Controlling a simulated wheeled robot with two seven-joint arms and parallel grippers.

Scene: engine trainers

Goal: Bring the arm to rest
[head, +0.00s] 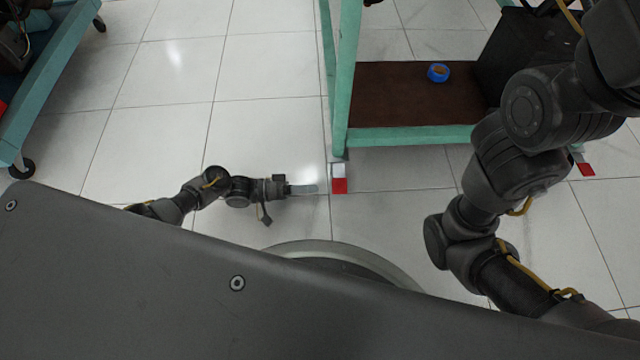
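My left arm (205,192) comes in from the left, low over the tiled floor, past the edge of my dark body panel. My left gripper (304,189) points right, just left of a red and white floor mark. Its fingers show as one thin pale strip, so I cannot tell whether they are open or shut. I see nothing held at it. My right arm (515,165) hangs bent on the right side and runs out at the lower right. Its gripper is outside the view.
A green-framed stand (405,136) with a brown shelf stands ahead, holding a blue tape roll (438,73) and a black box (520,55). A green wheeled cart (55,70) is at upper left. Red and white floor marks (339,185) lie by the stand. Floor between is clear.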

